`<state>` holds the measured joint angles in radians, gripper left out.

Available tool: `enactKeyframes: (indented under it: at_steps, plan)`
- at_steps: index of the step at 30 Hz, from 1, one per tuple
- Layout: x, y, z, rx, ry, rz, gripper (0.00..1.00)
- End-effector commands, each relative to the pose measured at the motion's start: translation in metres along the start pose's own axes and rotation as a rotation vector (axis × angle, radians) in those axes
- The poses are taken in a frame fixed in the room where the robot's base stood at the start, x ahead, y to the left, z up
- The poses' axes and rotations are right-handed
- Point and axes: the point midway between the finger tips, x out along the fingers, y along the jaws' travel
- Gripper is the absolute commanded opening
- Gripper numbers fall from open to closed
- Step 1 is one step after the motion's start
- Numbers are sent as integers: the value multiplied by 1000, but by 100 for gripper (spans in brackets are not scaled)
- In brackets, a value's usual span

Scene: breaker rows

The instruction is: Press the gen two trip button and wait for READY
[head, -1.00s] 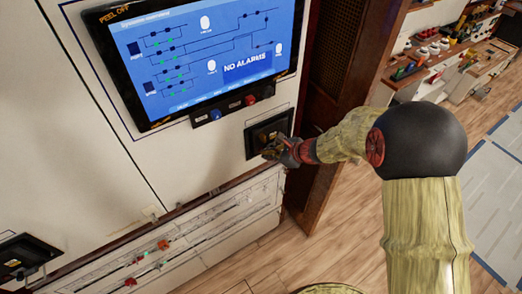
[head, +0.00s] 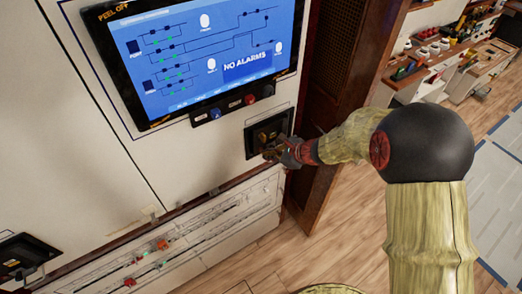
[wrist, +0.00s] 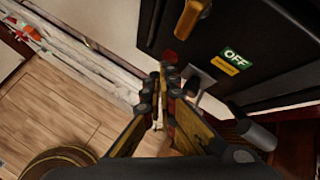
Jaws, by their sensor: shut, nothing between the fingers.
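A black breaker unit (head: 251,140) is set in the white panel below the screen. In the wrist view its dark face (wrist: 262,30) carries a yellow handle (wrist: 193,17) and a green OFF label (wrist: 235,56). A small red button (wrist: 169,57) shows just beyond my fingertips; I cannot tell whether they touch it. My gripper (wrist: 163,78) is shut and empty, in front of the unit's lower part. In the head view my gripper (head: 271,154) covers the unit's lower right. The screen (head: 205,50) reads NO ALARMS. No READY text is legible.
A blue button (head: 215,113) and a red button (head: 250,99) sit on a strip under the screen. Another black unit (head: 22,258) is at lower left. A lower panel (head: 205,237) has small red and green parts. Open wooden floor (head: 335,238) lies to the right.

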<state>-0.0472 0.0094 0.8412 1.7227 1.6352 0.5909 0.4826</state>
Motion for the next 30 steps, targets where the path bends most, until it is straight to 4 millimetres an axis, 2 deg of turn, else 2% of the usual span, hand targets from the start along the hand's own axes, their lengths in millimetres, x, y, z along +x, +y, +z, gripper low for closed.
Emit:
enactKeyframes:
  at_steps: [14, 30]
  plan:
    - [-5, 4, -4, 1, 0, 0, 0]
    - [-36, 26, -27, 1, 1, -1, 0]
